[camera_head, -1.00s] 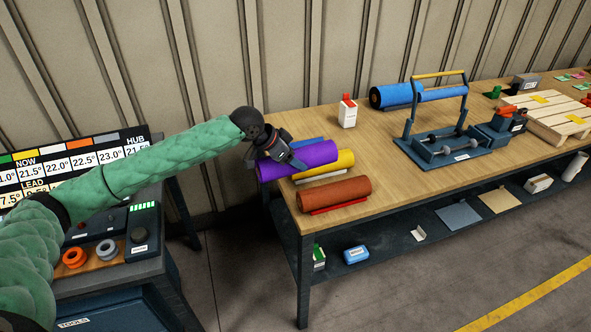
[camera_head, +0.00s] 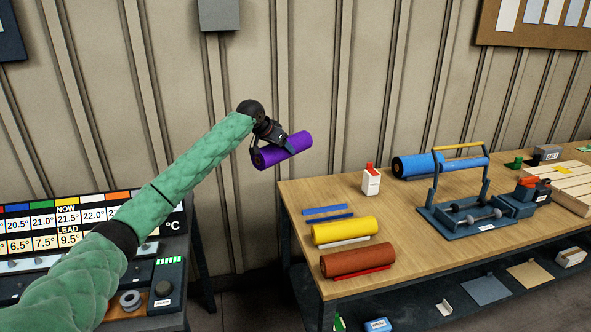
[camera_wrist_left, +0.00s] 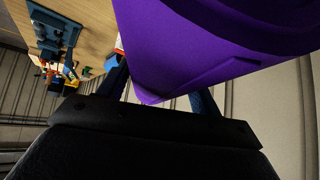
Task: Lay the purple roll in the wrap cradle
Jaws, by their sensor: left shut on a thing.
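The purple roll (camera_head: 289,150) is held in the air, left of and above the table's far left end, in front of the ribbed wall. My left gripper (camera_head: 270,146) is shut on it. In the left wrist view the purple roll (camera_wrist_left: 215,40) fills the upper middle and hides much of the fingers. A dark blue stand (camera_head: 462,214) with two side arms, a yellow-topped bar and a roller in its base stands on the table to the right; it looks like the wrap cradle. It also shows in the left wrist view (camera_wrist_left: 52,38). My right gripper is not in view.
Two empty blue rails (camera_head: 326,211) lie at the table's left. The yellow roll (camera_head: 345,229) and rust-red roll (camera_head: 357,260) lie in front of them. A wooden pallet (camera_head: 566,184) is at far right.

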